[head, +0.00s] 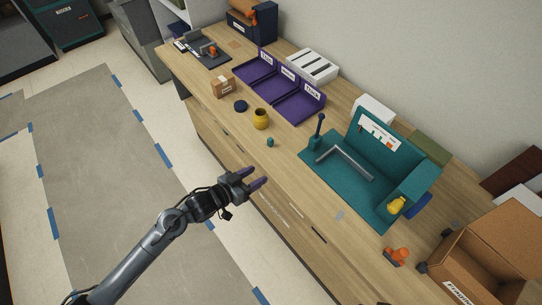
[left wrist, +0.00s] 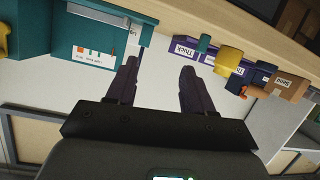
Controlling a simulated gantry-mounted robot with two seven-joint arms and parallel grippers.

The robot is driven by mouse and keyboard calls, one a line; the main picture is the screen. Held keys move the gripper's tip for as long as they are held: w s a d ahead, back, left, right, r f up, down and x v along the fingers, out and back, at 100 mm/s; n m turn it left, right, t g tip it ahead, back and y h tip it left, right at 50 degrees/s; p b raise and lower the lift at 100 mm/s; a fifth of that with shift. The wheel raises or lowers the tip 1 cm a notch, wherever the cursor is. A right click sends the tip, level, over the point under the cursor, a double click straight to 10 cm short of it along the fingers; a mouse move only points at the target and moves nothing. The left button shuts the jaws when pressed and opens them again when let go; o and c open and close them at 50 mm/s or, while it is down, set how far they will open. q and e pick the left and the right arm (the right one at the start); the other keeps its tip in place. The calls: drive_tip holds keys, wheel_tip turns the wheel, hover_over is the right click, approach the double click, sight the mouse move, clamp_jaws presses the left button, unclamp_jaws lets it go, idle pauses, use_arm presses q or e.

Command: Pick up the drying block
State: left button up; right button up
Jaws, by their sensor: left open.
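No object in view is marked as the drying block, and I cannot tell for certain which one it is. A small teal piece (head: 270,142) stands on the wooden bench near its front edge; it also shows in the left wrist view (left wrist: 203,42). A yellow jar (head: 261,118) stands behind it, with a dark blue disc (head: 240,105) and a labelled brown box (head: 222,87) further left. My left gripper (head: 259,177) is open and empty, off the bench's front edge, a little nearer than the teal piece and apart from it. My right gripper is not in view.
Purple labelled trays (head: 300,106) line the back of the bench. A teal station (head: 321,166) with a metal angle bar and a yellow object stands to the right. An orange piece (head: 397,256) and an open cardboard box (head: 503,232) are at far right.

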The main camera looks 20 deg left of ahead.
use_arm(q)
drive_tip(key=m+t+h+b, duration=0.1)
drive_tip(key=m+h+b, duration=0.1)
drive_tip(key=b, duration=0.8)
approach(268, 143)
drive_tip(key=shift+w+d+b, duration=0.35)
drive_tip(key=shift+d+b, duration=0.05)
drive_tip(key=shift+b, duration=0.1)
drive_tip(key=x, duration=0.4)
drive_tip(key=shift+w+d, duration=0.15)
drive_tip(key=shift+w, duration=0.15)
drive_tip(key=shift+b+x, duration=0.7)
drive_tip(key=shift+x, duration=1.95)
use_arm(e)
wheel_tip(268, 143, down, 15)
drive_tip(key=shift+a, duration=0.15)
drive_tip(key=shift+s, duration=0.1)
use_arm(q)
clamp_jaws()
